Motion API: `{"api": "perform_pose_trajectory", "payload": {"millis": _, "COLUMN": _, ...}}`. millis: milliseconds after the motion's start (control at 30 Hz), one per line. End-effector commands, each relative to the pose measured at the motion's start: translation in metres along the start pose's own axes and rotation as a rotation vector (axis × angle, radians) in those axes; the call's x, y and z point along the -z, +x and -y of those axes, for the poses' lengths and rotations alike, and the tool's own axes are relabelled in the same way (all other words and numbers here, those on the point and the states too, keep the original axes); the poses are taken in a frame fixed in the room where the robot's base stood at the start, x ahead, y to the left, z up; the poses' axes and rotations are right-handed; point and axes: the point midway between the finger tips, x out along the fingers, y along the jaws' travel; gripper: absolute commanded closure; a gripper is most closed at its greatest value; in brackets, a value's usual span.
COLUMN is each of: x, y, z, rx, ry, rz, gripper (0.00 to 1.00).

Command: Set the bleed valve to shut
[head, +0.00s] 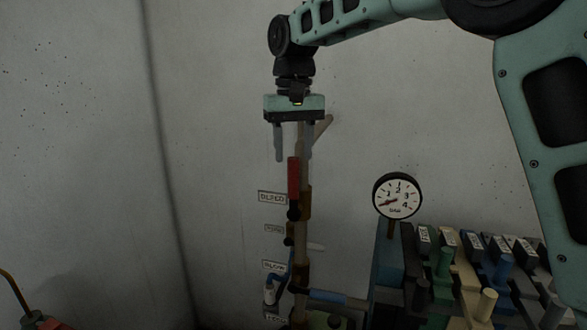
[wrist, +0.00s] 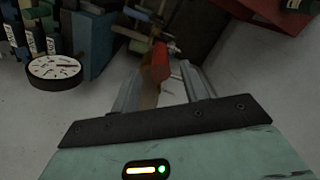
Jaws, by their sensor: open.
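The bleed valve has a red lever (head: 294,178) that stands upright along a brown vertical pipe (head: 302,212). A label reading BLEED (head: 272,197) is on the wall just left of it. My gripper (head: 293,158) points down above the lever, its two fingers apart. The fingertips are close to the lever's top end in the head view; I cannot tell whether they touch it. In the wrist view a red part (wrist: 158,62), apparently the lever, shows between the fingers. The valve body is partly hidden there.
More labelled small valves sit lower on the pipe, one with a blue handle (head: 284,278). A round gauge (head: 397,196) stands to the right; it also shows in the wrist view (wrist: 54,70). A bank of coloured levers (head: 473,255) fills the lower right. Bare wall lies left.

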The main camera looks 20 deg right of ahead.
Motion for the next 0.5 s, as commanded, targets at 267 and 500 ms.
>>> {"api": "perform_pose_trajectory", "payload": {"millis": 267, "x": 0.000, "y": 0.042, "z": 0.000, "rx": -0.001, "ry": 0.000, "rz": 0.003, "gripper": 0.55}}
{"api": "perform_pose_trajectory", "payload": {"millis": 500, "x": 0.000, "y": 0.054, "z": 0.000, "rx": 0.000, "ry": 0.000, "rz": 0.000, "gripper": 0.55}}
